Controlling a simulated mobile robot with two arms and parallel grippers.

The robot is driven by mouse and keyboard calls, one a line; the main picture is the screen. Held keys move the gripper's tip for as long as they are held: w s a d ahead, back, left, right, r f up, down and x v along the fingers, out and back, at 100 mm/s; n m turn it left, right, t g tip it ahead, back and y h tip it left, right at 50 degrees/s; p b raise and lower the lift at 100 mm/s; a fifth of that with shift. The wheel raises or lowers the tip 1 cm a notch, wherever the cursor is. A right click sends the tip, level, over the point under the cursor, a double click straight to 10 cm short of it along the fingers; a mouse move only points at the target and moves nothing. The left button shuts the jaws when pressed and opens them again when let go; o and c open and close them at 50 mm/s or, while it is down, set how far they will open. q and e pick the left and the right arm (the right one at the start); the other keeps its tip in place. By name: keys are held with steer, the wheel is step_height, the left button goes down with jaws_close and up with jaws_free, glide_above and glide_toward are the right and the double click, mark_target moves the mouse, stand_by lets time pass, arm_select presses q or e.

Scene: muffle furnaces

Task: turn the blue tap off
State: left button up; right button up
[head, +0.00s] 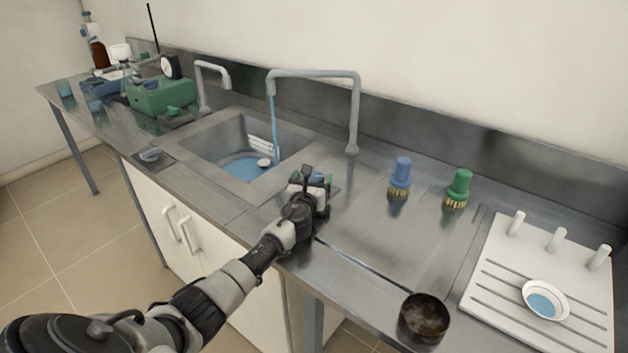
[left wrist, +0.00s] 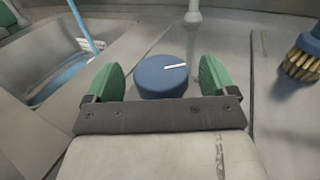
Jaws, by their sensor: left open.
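The blue tap (left wrist: 161,77) is a round blue knob with a white line on top, and it shows in the left wrist view between the green fingertips of my left gripper (left wrist: 160,80). The white line points roughly sideways to the right. My left gripper is open, with a finger on each side of the knob; I cannot tell whether they touch it. In the head view my left gripper (head: 312,185) is at the sink's right edge and mostly hides the knob. A blue stream of water (head: 275,120) runs from the tall spout (head: 315,73) into the sink (head: 205,140). My right gripper is not seen.
A blue brush (head: 400,173) and a green brush (head: 460,184) stand right of the sink. A white drying rack (head: 485,260) holds a small dish (head: 546,300). A dark round pan (head: 424,315) is at the front edge. A green device (head: 160,95) stands at the far left.

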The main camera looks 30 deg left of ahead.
arm_select(q)
steer(key=shift+x, duration=0.85)
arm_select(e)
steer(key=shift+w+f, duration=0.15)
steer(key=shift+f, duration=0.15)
arm_select(q)
steer(key=c, duration=0.9)
